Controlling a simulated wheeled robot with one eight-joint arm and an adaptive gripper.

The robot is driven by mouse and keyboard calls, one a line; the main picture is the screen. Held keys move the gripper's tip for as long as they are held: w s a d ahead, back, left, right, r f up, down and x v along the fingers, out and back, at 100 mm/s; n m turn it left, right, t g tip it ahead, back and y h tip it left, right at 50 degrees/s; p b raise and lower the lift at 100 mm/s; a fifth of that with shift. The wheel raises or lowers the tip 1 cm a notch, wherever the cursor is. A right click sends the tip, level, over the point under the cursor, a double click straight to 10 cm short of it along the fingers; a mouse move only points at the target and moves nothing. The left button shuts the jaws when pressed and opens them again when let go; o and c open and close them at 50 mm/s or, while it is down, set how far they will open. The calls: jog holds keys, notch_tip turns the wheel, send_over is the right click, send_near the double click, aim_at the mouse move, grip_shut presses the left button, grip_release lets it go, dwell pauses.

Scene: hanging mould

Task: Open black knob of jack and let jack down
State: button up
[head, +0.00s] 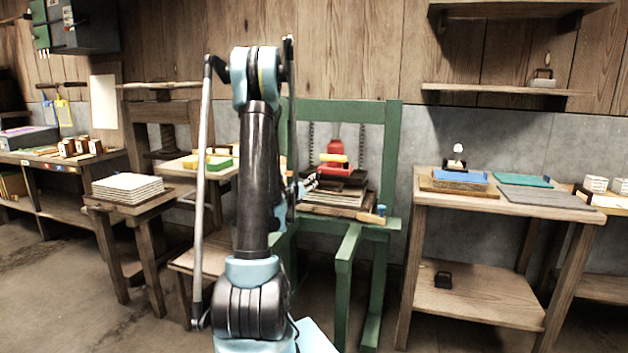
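The red jack (337,148) stands upright inside a green press frame (393,150), above a dark plate and a stack of boards (335,200). A yellow bar (333,158) lies across the front of the jack. I cannot make out the black knob at this size. My gripper (311,184) shows small beside my arm, at the left front edge of the stack and lower than the jack. It looks apart from the jack. My arm hides part of the gripper and the left of the press, and whether its fingers are open is unclear.
Chains (311,140) hang inside the frame. A blue-ended tool (381,209) lies at the press's right front. A wooden table (440,198) with sheets and a block stands right. Floor shows between the stands.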

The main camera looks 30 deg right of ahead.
aim_at(318, 174)
jog(key=x, duration=1.1)
jog(key=shift+w+d, duration=0.25)
jog(key=shift+d, duration=0.05)
jog(key=c, duration=1.1)
